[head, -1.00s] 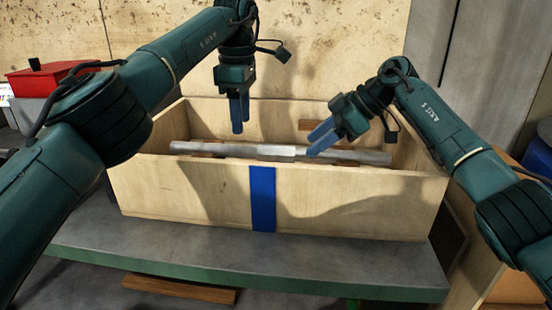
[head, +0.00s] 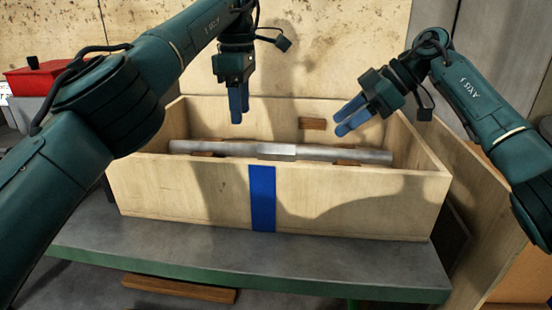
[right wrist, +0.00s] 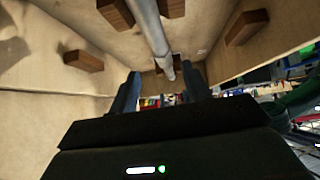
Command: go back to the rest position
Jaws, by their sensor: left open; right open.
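My left gripper (head: 238,104) points down above the left half of the wooden box (head: 180,190), open and empty. My right gripper (head: 346,118) is open and empty above the right half of the box, tilted down to the left. A long grey metal shaft (head: 210,147) lies across the box on wooden supports, apart from both grippers. The right wrist view shows the shaft (right wrist: 150,30) too, beyond the right gripper's spread fingers (right wrist: 162,92). The lower parts of the shaft are hidden by the box's front wall.
The box stands on a grey table (head: 230,255) with a blue stripe (head: 262,198) on its front. A red container (head: 45,78) is at the far left. A stained wall (head: 340,50) rises behind. Wooden blocks (right wrist: 84,61) are fixed inside the box.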

